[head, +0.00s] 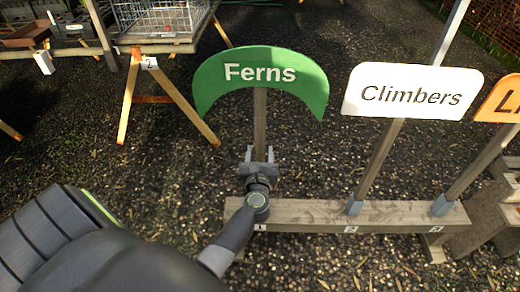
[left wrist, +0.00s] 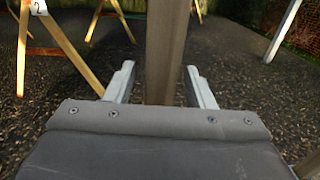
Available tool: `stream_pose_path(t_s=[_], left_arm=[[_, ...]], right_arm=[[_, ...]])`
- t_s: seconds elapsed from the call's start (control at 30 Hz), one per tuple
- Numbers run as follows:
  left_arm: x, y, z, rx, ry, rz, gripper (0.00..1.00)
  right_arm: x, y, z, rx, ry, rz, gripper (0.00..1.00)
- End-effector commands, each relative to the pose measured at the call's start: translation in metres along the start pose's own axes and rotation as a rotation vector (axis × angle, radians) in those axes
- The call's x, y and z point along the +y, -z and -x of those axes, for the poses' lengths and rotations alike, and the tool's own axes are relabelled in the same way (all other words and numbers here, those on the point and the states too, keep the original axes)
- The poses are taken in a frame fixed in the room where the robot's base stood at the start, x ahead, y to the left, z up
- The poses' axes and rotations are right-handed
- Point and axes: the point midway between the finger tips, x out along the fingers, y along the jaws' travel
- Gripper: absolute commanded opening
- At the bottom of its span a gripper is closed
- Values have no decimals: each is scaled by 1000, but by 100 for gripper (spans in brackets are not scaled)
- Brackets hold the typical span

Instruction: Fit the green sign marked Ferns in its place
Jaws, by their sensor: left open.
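The green Ferns sign (head: 259,80) is a curved board on a wooden stake (head: 260,120). It stands upright over the position numbered 1 of a wooden beam (head: 300,213). My left gripper (head: 259,154) is at the stake below the board, with its fingers apart. In the left wrist view the stake (left wrist: 167,50) rises between the two open fingers of my gripper (left wrist: 162,82), with a gap on each side. The lower end of the stake is hidden behind my gripper and arm, so I cannot tell whether it sits in the beam. My right gripper is not in view.
The white Climbers sign (head: 412,91) stands in a grey socket (head: 355,206) at number 2. An orange sign (head: 503,101), cut off by the right edge, stands at number 3. A trestle table (head: 155,45) with a wire basket is behind left. Gravel around is mostly clear.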

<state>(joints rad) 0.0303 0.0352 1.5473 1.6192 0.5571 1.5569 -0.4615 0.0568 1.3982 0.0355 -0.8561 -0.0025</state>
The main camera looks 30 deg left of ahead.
Motion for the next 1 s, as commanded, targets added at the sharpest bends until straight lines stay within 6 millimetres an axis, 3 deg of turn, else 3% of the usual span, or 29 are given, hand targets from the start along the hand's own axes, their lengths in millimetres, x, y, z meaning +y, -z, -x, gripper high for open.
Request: stream_pose_path(t_s=[0.1, 0.8, 1.0], left_arm=[[0, 0, 0, 0, 0, 0, 47], [0, 0, 0, 0, 0, 0, 2], [0, -2, 0, -4, 0, 0, 2]], right_arm=[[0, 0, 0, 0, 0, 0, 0], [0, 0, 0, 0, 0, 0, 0], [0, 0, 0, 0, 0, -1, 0]])
